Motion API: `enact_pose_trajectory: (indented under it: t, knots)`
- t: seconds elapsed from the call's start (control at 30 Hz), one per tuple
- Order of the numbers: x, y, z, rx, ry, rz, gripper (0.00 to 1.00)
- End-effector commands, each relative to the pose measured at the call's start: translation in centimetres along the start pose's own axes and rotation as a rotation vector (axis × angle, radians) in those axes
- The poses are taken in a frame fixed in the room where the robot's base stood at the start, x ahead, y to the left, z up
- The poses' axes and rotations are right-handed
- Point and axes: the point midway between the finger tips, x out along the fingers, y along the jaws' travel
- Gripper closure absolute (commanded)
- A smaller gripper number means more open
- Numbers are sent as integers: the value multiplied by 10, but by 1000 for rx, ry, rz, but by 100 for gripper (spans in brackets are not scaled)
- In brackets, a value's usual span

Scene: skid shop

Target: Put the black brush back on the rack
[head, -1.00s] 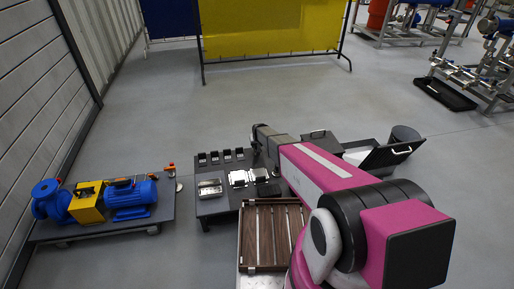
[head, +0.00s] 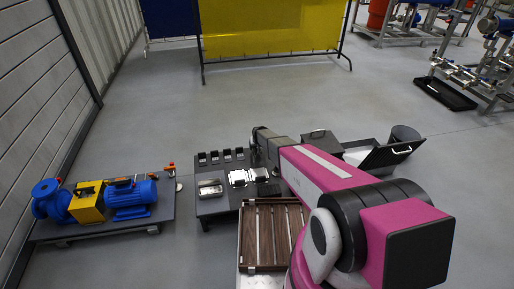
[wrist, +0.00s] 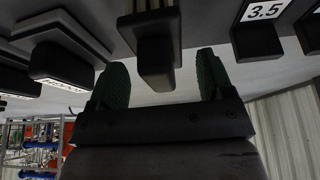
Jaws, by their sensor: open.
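In the wrist view my gripper (wrist: 160,75) is open, with one green-padded finger on each side. A black piece (wrist: 156,52) with pale stripes near its top stands between the fingers, with visible gaps on both sides. I cannot tell whether it is the black brush or part of the rack. Beside it are dark blocks with white labels, one (wrist: 264,15) reading 3.5. In the head view a row of small black holders (head: 214,157) stands along the back of the low dark table (head: 212,210). My arm hides the gripper's fingers there, and I cannot pick out the brush.
A metal tray (head: 210,188) and a silvery item (head: 241,178) lie on the table. A slatted wooden tray (head: 262,250) is in front. A black box (head: 318,138) and an open-lidded bin (head: 393,152) stand right, a blue motor (head: 130,198) left.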

Motion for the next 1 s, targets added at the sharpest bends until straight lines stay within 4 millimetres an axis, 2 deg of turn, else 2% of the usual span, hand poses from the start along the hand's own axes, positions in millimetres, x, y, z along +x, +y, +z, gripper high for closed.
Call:
enact_pose_trajectory:
  t: [0.27,0.6,0.8,0.87,0.97,1.0]
  knots:
    - [-30,0,1,0,0,0,26]
    - [-98,0,1,0,2,0,26]
    - [-122,1,2,1,-2,1,26]
    - [-132,4,6,5,-7,2,26]
    - [-158,14,23,17,-32,6,26]
    - [-172,20,34,24,-48,9,26]
